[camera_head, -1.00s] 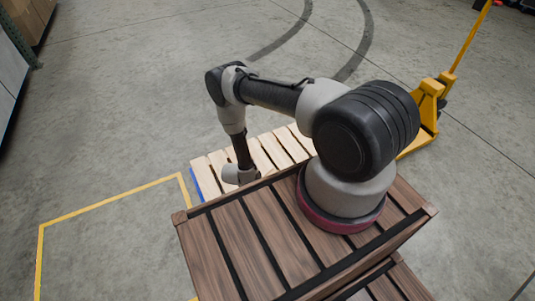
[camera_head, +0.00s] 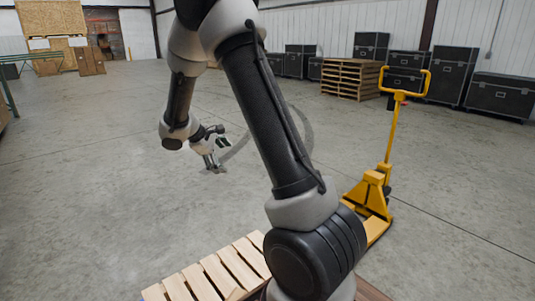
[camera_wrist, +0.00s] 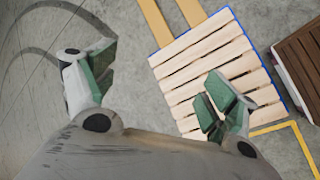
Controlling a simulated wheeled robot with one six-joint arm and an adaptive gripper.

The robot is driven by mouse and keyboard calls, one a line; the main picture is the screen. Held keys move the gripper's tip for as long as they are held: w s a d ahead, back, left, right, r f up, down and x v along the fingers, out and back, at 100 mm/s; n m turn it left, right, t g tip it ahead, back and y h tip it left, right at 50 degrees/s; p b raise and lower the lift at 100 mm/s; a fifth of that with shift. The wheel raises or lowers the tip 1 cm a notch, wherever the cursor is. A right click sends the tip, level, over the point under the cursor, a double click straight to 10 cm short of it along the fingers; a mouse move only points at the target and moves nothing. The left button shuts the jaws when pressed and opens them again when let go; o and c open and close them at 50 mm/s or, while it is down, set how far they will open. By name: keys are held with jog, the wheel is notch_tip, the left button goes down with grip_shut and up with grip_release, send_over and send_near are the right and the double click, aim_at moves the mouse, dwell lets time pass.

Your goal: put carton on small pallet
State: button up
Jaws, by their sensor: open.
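The small pallet (camera_head: 222,272) is light slatted wood and lies on the floor at the bottom of the head view. In the wrist view it (camera_wrist: 208,52) has a blue edge, and its visible slats are bare. My gripper (camera_head: 214,158) is beyond the pallet in the head view, above the grey floor. In the wrist view my gripper (camera_wrist: 160,88) has its green-padded fingers wide apart with nothing between them. The right finger covers part of the pallet. I cannot make out a carton near the gripper or on the pallet.
A yellow pallet jack (camera_head: 370,195) stands to the right of the pallet; its forks (camera_wrist: 157,22) reach the pallet's edge in the wrist view. A yellow floor line (camera_wrist: 283,127) runs beside the pallet. Stacked pallets (camera_head: 350,78) and black cases (camera_head: 500,96) stand far back. The middle floor is clear.

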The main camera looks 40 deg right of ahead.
jog(key=s+r+m+y, duration=0.3)
jog(key=s+r+m, duration=0.2)
jog(key=s+r, duration=1.05)
jog(key=s+a+m+t+y, duration=0.1)
jog(key=s+a+y, duration=0.1)
jog(key=s, duration=0.7)
jog(key=s+a+m+t+y, duration=0.2)
jog(key=s+a, duration=0.2)
jog(key=s, duration=0.5)
jog(key=shift+a+y, duration=0.3)
jog(key=shift+y, duration=0.1)
